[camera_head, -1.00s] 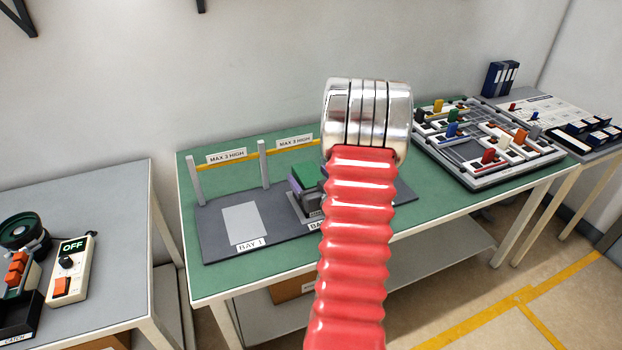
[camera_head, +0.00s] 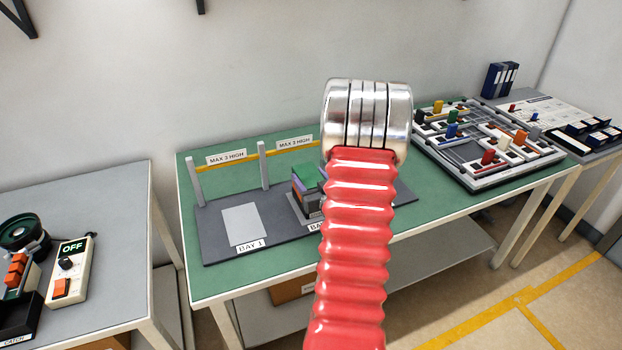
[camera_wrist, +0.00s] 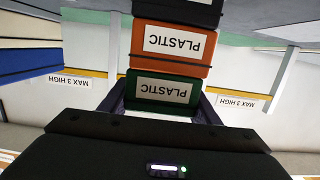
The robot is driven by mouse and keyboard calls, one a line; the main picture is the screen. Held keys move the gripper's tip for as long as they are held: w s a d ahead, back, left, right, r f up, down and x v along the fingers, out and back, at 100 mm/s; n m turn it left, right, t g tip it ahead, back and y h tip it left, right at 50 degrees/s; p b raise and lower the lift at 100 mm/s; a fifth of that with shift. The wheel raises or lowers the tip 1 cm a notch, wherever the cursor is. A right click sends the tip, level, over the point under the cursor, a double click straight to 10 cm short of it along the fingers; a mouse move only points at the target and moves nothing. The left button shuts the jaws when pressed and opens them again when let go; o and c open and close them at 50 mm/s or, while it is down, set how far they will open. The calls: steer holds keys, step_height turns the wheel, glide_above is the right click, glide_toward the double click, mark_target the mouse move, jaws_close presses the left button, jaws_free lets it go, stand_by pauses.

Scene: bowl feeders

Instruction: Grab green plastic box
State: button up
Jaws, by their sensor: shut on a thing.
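The green plastic box (camera_wrist: 160,103) has a white label reading PLASTIC, upside down in the wrist view. My gripper (camera_wrist: 163,108) is shut on it, with a dark purple finger on each side. An orange box (camera_wrist: 172,66) with a PLASTIC label lies directly beyond the green one in the wrist view, and a black box (camera_wrist: 180,12) lies beyond that. I cannot tell whether the green box touches the orange one. In the head view the green box (camera_head: 307,174) shows on top at the bay, partly hidden behind my red arm.
The dark grey bay board (camera_head: 216,222) has an empty light pad at BAY 1. A yellow MAX 3 HIGH bar (camera_head: 276,151) on posts runs behind. A tray with coloured knobs (camera_head: 480,168) stands to the right. A control box (camera_head: 73,268) is on the left table.

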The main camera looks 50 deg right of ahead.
mark_target(309, 174)
steer(key=shift+r, duration=0.15)
step_height(309, 174, up, 10)
steer(key=shift+f, duration=0.1)
stand_by(0.5)
